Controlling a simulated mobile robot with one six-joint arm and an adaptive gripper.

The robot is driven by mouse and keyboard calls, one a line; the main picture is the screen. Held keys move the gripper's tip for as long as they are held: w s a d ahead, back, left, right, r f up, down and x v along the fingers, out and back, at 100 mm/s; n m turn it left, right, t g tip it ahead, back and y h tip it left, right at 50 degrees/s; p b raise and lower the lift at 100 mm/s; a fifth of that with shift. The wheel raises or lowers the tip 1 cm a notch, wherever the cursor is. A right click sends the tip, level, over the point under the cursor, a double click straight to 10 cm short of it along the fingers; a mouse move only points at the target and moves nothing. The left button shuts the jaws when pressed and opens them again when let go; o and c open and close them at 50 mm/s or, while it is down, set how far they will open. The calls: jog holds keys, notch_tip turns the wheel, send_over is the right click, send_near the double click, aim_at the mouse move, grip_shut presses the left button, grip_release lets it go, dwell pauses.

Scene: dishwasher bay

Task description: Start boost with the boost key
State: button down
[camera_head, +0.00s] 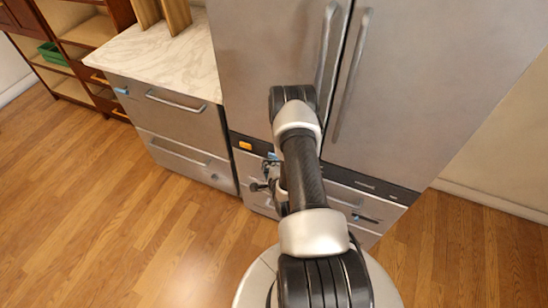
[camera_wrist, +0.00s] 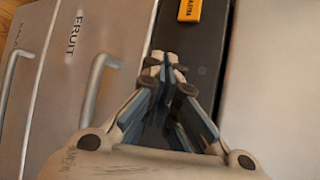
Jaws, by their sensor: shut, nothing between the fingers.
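A dark control strip (camera_head: 236,137) runs across the fridge front, below the tall doors. An orange piece (camera_head: 245,146) sits on it near the left end; in the wrist view the orange piece (camera_wrist: 190,10) carries dark lettering, cut off at the top edge. I cannot read the word "boost", so I cannot tell which part is the boost key. My gripper (camera_wrist: 163,65) is shut and empty, its fingertips in front of the dark strip and short of the orange piece. Contact cannot be told. In the head view my gripper (camera_head: 271,158) is partly hidden by my arm.
Steel drawers with bar handles lie below the strip; one drawer (camera_wrist: 75,60) reads "FRUIT". A marble-topped cabinet (camera_head: 165,60) stands left of the fridge, with wooden boards on it. A shelf with a green crate (camera_head: 52,53) is far left. Wooden floor (camera_head: 110,210) is clear.

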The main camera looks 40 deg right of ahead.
jog(key=shift+d, duration=0.1)
jog(key=shift+w+d, duration=0.2)
jog(key=shift+d, duration=0.1)
jog(key=shift+w+d+b, duration=0.15)
jog(key=shift+d+b, duration=0.2)
dwell(0.6)
jog(key=shift+a, duration=0.1)
jog(key=shift+s+a, duration=0.35)
jog(key=shift+a, duration=0.3)
jog(key=shift+s+a+p, duration=0.15)
jog(key=shift+s+a, duration=0.15)
jog(key=shift+a, duration=0.45)
jog(key=shift+s+a+p, duration=0.2)
jog(key=shift+s+a, duration=0.15)
jog(key=shift+a, duration=0.45)
jog(key=shift+s+a+p, duration=0.15)
jog(key=shift+s+a, duration=0.15)
jog(key=shift+a, duration=0.45)
